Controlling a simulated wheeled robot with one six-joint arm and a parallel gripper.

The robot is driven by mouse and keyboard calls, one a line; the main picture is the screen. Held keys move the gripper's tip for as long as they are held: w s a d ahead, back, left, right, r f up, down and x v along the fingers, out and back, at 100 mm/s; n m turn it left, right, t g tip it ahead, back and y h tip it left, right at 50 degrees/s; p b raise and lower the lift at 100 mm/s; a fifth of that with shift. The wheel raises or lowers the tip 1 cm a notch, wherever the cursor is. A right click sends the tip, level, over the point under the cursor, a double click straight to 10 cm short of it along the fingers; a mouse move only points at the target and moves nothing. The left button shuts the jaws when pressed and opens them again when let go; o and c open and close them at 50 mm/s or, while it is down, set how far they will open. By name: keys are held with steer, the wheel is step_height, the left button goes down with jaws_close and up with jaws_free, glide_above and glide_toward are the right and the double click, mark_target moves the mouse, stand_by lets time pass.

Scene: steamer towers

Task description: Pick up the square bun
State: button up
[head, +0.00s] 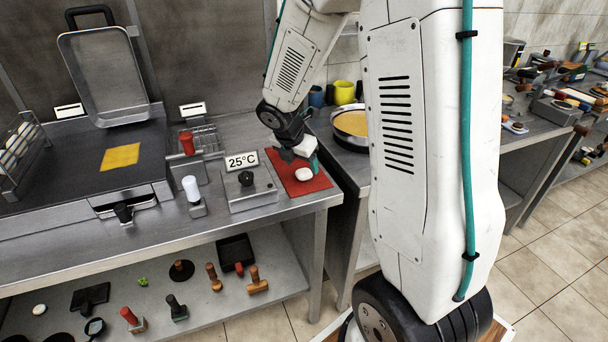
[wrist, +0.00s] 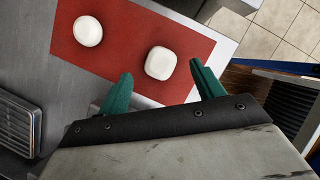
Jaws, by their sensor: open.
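The square bun (wrist: 160,63) is white with rounded corners and lies on a red mat (wrist: 120,55) in the wrist view. A rounder white bun (wrist: 88,31) lies up and left of it on the same mat. My gripper (wrist: 161,73) is open, its two teal fingers apart on either side of the square bun's near side, with nothing held. In the head view my gripper (head: 300,160) hangs over the red mat (head: 318,184). One white bun (head: 304,174) shows there below it; I cannot tell which one, and the other is hidden.
A grey block with a 25°C sign (head: 242,160) stands left of the mat. A griddle with a yellow square (head: 120,157) is farther left. A round pan (head: 350,122) sits behind at right. The counter's edge is close to the mat.

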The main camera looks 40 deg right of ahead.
mark_target(303, 171)
steer(key=x, duration=0.4)
steer(key=shift+a, duration=0.2)
steer(key=c, duration=1.1)
steer(key=shift+o, duration=0.2)
steer(key=shift+r, duration=0.15)
step_height(303, 171, up, 10)
